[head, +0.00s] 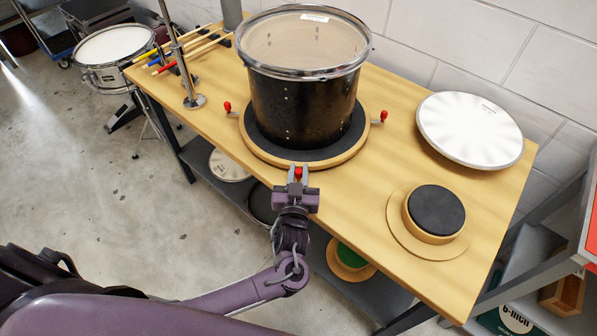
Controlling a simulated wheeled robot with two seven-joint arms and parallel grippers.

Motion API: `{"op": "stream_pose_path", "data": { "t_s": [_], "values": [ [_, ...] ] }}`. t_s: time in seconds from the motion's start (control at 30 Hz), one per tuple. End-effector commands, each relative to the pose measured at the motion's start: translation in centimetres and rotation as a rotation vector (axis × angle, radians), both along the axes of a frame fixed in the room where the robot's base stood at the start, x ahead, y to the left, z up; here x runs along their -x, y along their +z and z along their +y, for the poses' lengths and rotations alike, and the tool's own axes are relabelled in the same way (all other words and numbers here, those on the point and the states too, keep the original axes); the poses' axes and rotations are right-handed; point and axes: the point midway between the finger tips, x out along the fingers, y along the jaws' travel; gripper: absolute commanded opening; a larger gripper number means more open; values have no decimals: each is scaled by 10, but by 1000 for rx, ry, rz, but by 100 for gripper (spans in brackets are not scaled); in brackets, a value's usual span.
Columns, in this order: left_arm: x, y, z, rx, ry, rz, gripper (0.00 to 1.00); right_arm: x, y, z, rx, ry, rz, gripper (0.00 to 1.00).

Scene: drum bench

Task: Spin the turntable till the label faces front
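A black drum (303,108) with a clear head and metal rim stands upright on the round turntable (262,149), which has a wooden edge and dark top. Red knobs stick out from the turntable at its left (227,106) and right (383,115). A third red knob (298,173) is at the front edge. My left gripper (298,171) is at this front knob, its fingers close on either side of it. A small white label (315,17) shows on the far side of the drumhead. No label shows on the visible front of the shell. My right gripper is out of view.
The wooden bench (350,200) also holds a white drumhead (470,129) and a round dark pad (436,210) at the right. Drumsticks (190,48) and a metal stand (194,101) are at the left. A snare drum (112,46) stands beyond the bench's left end.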

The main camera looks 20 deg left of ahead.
Motion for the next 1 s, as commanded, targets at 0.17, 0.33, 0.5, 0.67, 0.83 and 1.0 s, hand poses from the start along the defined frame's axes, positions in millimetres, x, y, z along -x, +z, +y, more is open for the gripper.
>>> {"op": "stream_pose_path", "data": {
  "t_s": [0.17, 0.33, 0.5, 0.67, 0.83, 1.0],
  "values": [
    [0, 0, 0, 0, 0, 0, 0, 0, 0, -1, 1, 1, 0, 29],
    [-3, -2, -10, 4, 0, 0, 0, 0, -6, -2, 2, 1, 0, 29],
    [-9, -2, -30, 4, -1, -1, 0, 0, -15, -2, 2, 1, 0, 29],
    [-11, 0, -32, 0, -2, -1, 0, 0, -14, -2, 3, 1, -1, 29],
    [-11, 0, -32, 0, -2, -1, 21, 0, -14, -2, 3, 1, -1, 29],
    [-10, 0, -32, 0, -1, -1, 39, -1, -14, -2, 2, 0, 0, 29]
  ]
}}
